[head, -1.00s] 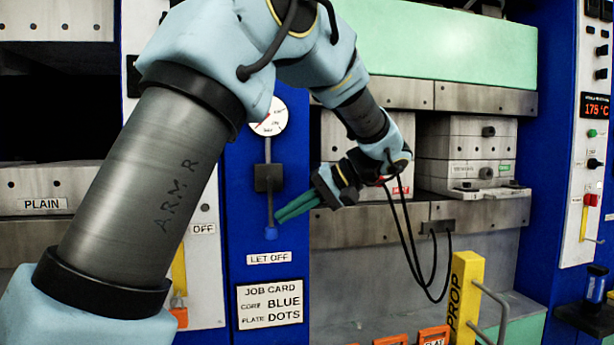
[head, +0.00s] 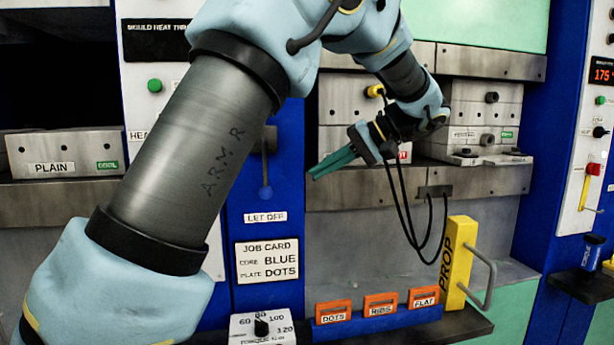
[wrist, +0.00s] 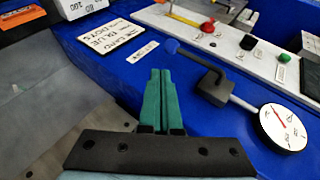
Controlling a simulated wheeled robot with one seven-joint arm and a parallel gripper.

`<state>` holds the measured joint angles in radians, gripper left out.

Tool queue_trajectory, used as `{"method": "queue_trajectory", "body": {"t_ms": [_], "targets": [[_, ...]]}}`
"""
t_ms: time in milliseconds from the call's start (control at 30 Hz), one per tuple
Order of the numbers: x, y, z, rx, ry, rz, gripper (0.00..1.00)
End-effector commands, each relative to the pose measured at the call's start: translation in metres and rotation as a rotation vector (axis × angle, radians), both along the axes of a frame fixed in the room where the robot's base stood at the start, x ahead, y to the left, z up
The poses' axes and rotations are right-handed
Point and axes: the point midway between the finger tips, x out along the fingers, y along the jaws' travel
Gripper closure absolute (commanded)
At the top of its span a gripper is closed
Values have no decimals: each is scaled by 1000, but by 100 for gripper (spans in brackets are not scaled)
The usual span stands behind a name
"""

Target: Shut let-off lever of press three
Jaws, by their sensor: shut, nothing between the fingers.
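The let-off lever is a thin rod hanging straight down from a dark block, with a blue knob (head: 265,192) at its lower end, on the blue post above the LET OFF label (head: 265,217). My arm hides its upper part in the head view. In the wrist view the knob (wrist: 172,46), block (wrist: 213,90) and round gauge (wrist: 284,128) all show. My gripper (head: 312,175) has its green fingers together, empty, pointing left, to the right of the knob and apart from it. In the wrist view the fingertips (wrist: 160,72) lie beside the knob. No press number is readable.
A job card (head: 267,261) reads core BLUE, plate DOTS. The yellow PROP (head: 457,262) stands below right. Orange plates labelled DOTS (head: 333,311), RIBS and FLAT sit in a blue rack. Black cables hang below my wrist. The press's mould blocks (head: 482,115) are behind it.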

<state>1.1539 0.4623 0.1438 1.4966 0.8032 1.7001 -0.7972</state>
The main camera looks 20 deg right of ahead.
Motion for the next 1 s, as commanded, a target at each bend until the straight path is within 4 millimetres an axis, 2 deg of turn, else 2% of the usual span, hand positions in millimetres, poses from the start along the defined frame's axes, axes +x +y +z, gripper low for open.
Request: {"method": "queue_trajectory", "body": {"t_ms": [200,333,1000], "targets": [[-17,-32,7,-1,0,-1,100],[-22,-42,11,0,0,1,100],[-25,-46,13,1,1,2,100]]}}
